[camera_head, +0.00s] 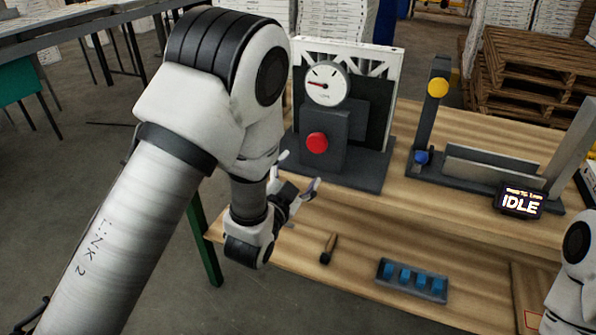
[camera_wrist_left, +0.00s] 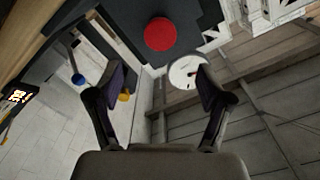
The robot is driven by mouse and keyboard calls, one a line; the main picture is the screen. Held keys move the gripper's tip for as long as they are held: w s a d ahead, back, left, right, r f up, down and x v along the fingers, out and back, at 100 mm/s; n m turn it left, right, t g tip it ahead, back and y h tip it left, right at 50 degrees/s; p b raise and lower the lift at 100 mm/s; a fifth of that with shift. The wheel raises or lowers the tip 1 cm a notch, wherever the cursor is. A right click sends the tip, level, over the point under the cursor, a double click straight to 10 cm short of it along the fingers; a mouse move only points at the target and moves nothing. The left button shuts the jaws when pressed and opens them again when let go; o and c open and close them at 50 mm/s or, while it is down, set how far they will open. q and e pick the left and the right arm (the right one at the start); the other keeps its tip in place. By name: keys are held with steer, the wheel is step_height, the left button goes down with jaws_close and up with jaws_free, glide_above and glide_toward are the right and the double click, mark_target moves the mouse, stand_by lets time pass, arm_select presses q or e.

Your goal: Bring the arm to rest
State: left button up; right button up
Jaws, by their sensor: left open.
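My left arm comes in from the left in the head view. Its gripper (camera_head: 300,193) is open and empty, just in front of the dark base of the gauge stand, above the wooden table (camera_head: 300,235). In the left wrist view the two fingers (camera_wrist_left: 160,82) are spread, with nothing between them. Beyond them show the red button (camera_wrist_left: 160,34) and the round white gauge (camera_wrist_left: 184,72). I cannot tell from the head view whether the gripper touches the stand. Part of my right arm shows at the right edge; its gripper is out of frame.
The gauge stand has a red button (camera_head: 317,142) below its gauge (camera_head: 326,84). To its right stands a fixture with a yellow knob (camera_head: 437,87) and a display (camera_head: 518,201) reading IDLE. A brush-like tool (camera_head: 328,249) and a tray (camera_head: 384,268) of blue pieces lie in front.

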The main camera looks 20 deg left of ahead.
arm_select(q)
steer(key=s+a+f+n+g, duration=0.15)
steer(key=s+f, duration=0.25)
steer(key=f, duration=0.4)
steer(key=s+a+f+g+y, duration=0.1)
steer(key=s+f+g, duration=0.2)
steer(key=f, duration=0.4)
steer(key=s+a+f+n+g, duration=0.1)
steer(key=s+f+g, duration=0.25)
steer(key=f, duration=0.45)
steer(key=s+f+n+g, duration=0.2)
steer(key=s+f+g, duration=0.3)
steer(key=s, duration=0.6)
steer(key=s+f+n+g, duration=0.3)
steer(key=s+f+g, duration=0.2)
steer(key=s, duration=0.7)
steer(key=shift+s+a+f+h, duration=0.15)
steer(key=shift+a+f+h, duration=0.15)
steer(key=shift+f, duration=0.05)
